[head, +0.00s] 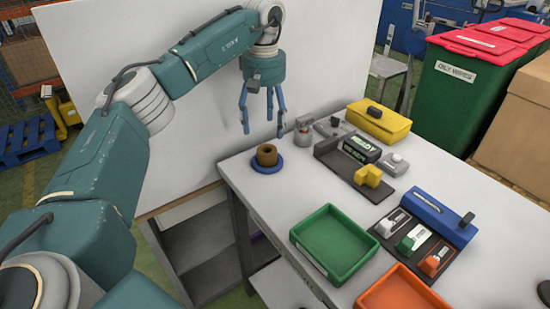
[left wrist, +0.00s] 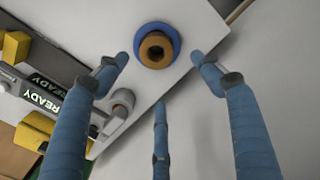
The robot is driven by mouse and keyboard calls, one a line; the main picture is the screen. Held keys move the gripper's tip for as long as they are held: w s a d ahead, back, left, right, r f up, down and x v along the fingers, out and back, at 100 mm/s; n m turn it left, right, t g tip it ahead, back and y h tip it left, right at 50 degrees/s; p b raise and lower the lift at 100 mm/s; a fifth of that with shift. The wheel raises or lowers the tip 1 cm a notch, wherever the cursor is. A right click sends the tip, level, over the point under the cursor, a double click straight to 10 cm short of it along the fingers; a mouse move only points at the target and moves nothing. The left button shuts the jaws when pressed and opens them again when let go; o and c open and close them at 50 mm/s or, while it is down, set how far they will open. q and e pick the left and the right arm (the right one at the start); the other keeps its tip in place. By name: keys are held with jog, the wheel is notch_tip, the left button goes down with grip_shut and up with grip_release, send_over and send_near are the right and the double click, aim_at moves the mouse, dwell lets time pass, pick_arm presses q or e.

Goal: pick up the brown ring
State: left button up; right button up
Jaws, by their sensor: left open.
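The brown ring (head: 267,155) sits on a round blue base (head: 257,168) near the table's far left corner. In the left wrist view the brown ring (left wrist: 156,49) shows its dark centre hole, with the blue base (left wrist: 140,37) around it. My left gripper (head: 262,120) hangs above the table, fingers pointing down, a little above and to the back of the ring. In the left wrist view my left gripper (left wrist: 158,80) has its blue fingers spread, with nothing between them. My right gripper is not in view.
A black fixture with a READY display (head: 361,149) and a yellow block (head: 368,176) stands right of the ring. A yellow box (head: 379,122) is behind it. A green tray (head: 334,245), an orange tray (head: 403,290) and a blue box (head: 428,212) lie nearer. White table is clear around the ring's front.

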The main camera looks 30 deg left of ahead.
aim_at(267, 151)
pick_arm(q)
jog(key=f, duration=0.4)
jog(key=shift+s, duration=0.25)
jog(key=f, duration=0.1)
jog(key=f+p, duration=0.1)
jog(key=d+f, duration=0.1)
jog(key=f, duration=0.1)
jog(key=shift+s+f, duration=0.1)
jog(key=shift+s, duration=0.2)
jog(key=shift+w+f, duration=0.1)
jog(key=shift+f, duration=0.35)
jog(key=shift+c, duration=0.5)
jog(key=c, duration=1.6)
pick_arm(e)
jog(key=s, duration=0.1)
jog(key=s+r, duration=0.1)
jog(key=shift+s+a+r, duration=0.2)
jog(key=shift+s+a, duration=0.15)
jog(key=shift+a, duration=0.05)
pick_arm(q)
jog(key=shift+r, duration=0.1)
